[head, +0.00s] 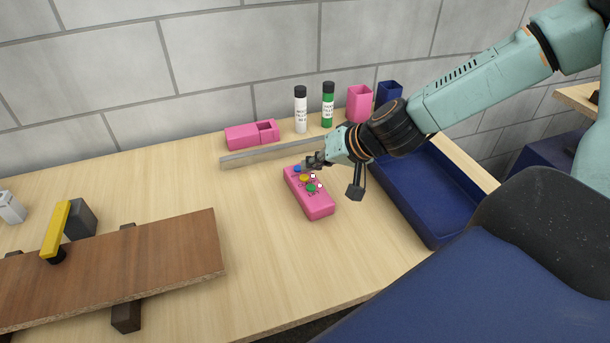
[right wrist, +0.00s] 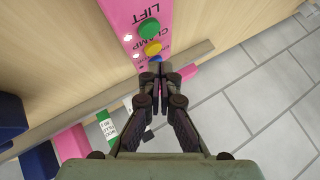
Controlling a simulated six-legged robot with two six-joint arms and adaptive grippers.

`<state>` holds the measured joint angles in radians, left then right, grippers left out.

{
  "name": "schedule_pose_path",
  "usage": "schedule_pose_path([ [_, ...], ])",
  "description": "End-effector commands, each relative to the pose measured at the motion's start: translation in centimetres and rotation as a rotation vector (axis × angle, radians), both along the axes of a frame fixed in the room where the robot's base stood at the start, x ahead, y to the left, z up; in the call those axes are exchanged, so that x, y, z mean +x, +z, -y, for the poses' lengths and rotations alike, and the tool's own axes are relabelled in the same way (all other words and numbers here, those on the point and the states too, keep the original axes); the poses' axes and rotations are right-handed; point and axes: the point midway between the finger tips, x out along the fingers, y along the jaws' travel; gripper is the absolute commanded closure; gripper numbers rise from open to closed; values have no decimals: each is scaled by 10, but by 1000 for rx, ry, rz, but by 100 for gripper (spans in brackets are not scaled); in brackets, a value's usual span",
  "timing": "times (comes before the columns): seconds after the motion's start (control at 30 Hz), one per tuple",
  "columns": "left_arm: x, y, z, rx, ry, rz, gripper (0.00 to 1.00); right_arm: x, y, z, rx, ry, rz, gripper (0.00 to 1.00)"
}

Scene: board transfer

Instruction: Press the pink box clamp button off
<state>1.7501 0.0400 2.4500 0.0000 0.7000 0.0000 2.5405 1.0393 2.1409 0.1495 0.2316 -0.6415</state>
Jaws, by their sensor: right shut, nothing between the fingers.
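A pink button box (head: 318,207) lies on the table with a blue button (head: 297,168), a yellow button (head: 304,178) and a green button (head: 311,187) in a row. In the right wrist view, the yellow button (right wrist: 152,48) is by the label CLAMP and the green button (right wrist: 148,28) is by LIFT. My right gripper (head: 314,160) is shut and empty at the box's far end. In the right wrist view its fingertips (right wrist: 161,69) are just short of the yellow button and cover the blue button's area. I cannot tell whether they touch the box. My left gripper is not in view.
A brown board (head: 150,262) rests on dark supports at the left, with a yellow bar (head: 58,230) over it. A metal rail (head: 262,153), a pink holder (head: 247,136) and two bottles (head: 301,110) stand behind the box. A blue tray (head: 430,190) is at right.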

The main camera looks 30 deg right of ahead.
Motion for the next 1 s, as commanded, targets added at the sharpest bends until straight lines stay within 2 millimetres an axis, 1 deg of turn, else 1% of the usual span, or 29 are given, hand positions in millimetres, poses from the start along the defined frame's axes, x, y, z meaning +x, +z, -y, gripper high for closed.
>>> schedule_pose_path([
  [0.4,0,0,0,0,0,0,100,0,-1,0,0,0,0,100],
  [0.7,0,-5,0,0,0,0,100,-2,-9,1,0,0,0,100],
  [1.0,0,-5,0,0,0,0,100,-2,-9,1,0,0,0,100],
])
